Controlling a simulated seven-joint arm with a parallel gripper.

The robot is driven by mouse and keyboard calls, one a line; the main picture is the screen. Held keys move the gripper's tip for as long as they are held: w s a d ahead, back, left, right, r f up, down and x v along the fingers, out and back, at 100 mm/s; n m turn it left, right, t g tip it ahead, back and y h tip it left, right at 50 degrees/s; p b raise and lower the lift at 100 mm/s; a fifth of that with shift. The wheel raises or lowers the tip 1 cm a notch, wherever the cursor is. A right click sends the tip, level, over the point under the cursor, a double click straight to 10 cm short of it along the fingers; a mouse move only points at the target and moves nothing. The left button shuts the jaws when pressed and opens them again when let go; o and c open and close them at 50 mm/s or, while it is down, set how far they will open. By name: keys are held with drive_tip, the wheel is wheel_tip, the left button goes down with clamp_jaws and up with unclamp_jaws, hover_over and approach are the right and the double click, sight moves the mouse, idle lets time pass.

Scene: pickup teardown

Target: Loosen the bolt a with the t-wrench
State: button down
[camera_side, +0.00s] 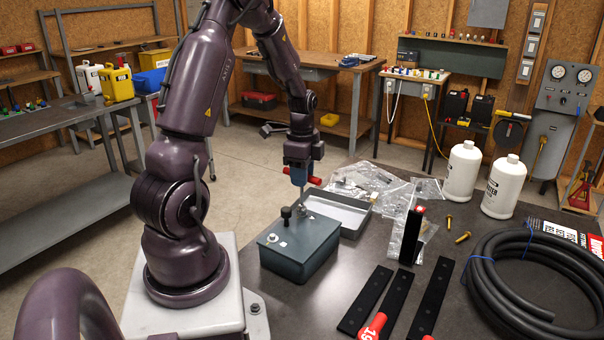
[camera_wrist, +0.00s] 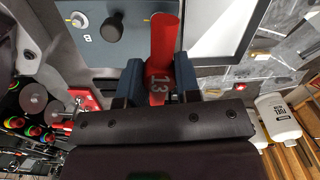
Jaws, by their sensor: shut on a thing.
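The t-wrench has a red handle marked 13 (camera_wrist: 160,62), which also shows in the side view (camera_side: 315,181). My gripper (camera_side: 299,178) is shut on this handle; in the wrist view its blue fingers (camera_wrist: 159,85) lie on both sides of it. The thin shank points down to the far end of the grey box (camera_side: 297,262). I cannot tell whether its tip is on a bolt. Bolt a is not clearly visible. A silver bolt labelled B (camera_wrist: 78,19) and a black knob (camera_wrist: 113,28) stand on the lid; both show in the side view too.
An open grey tray (camera_side: 352,222) lies just behind the box. Clear plastic bags, two brass bolts (camera_side: 463,237), white bottles (camera_side: 462,171), black strips (camera_side: 366,302), an upright black block (camera_side: 411,238), a red handle marked 19 (camera_side: 374,326) and a coiled hose (camera_side: 535,280) occupy the table.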

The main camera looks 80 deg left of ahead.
drive_tip(key=shift+f+n, duration=0.25)
drive_tip(key=shift+n, duration=0.25)
drive_tip(key=shift+s+d, duration=0.1)
drive_tip(key=n, duration=0.2)
drive_tip(key=shift+n, duration=0.4)
drive_tip(key=n, duration=0.4)
drive_tip(key=shift+f+n, duration=0.1)
drive_tip(key=shift+n, duration=0.5)
drive_tip(key=n, duration=0.4)
drive_tip(key=shift+n, duration=1.2)
